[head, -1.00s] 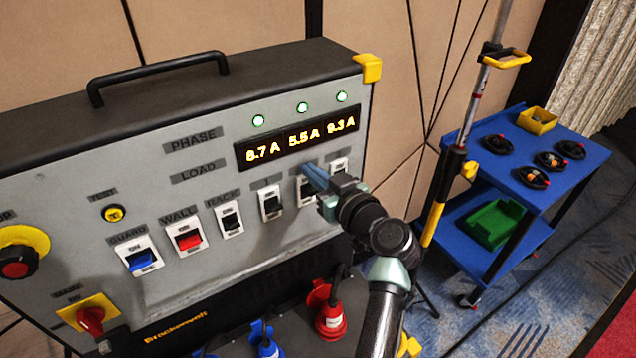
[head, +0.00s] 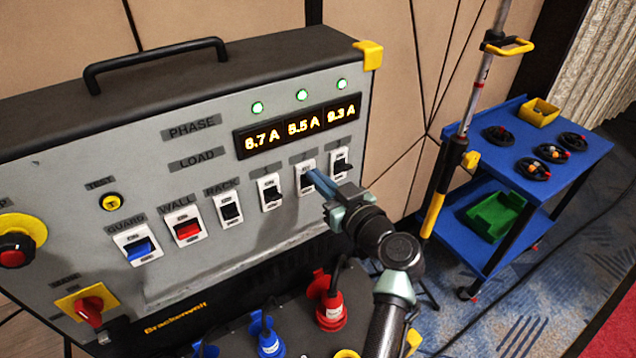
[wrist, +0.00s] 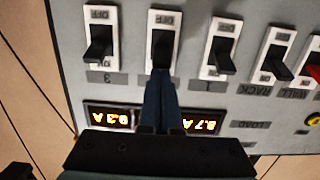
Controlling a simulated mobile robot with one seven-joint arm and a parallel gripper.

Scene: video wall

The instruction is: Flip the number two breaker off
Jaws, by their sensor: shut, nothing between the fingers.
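The number two breaker (head: 306,167) is a white-framed switch with a black lever, on the sloping grey panel between breakers one (head: 270,193) and three (head: 341,165). In the wrist view, which is upside down, its black lever (wrist: 163,46) shows in the middle. My gripper (head: 314,176) is shut and empty, with its blue fingertips at the front of this breaker, hiding part of it. In the wrist view the fingertips (wrist: 160,74) overlap the ON-label end of the lever. Whether they touch it, I cannot tell. The lever's exact tilt is also unclear.
The guard (head: 138,247), wall (head: 187,229) and rack (head: 230,208) breakers line up to the left. A lit load display (head: 297,130) sits above the numbered breakers. Red and blue plugs stand below the panel. A blue cart (head: 560,180) stands at the right.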

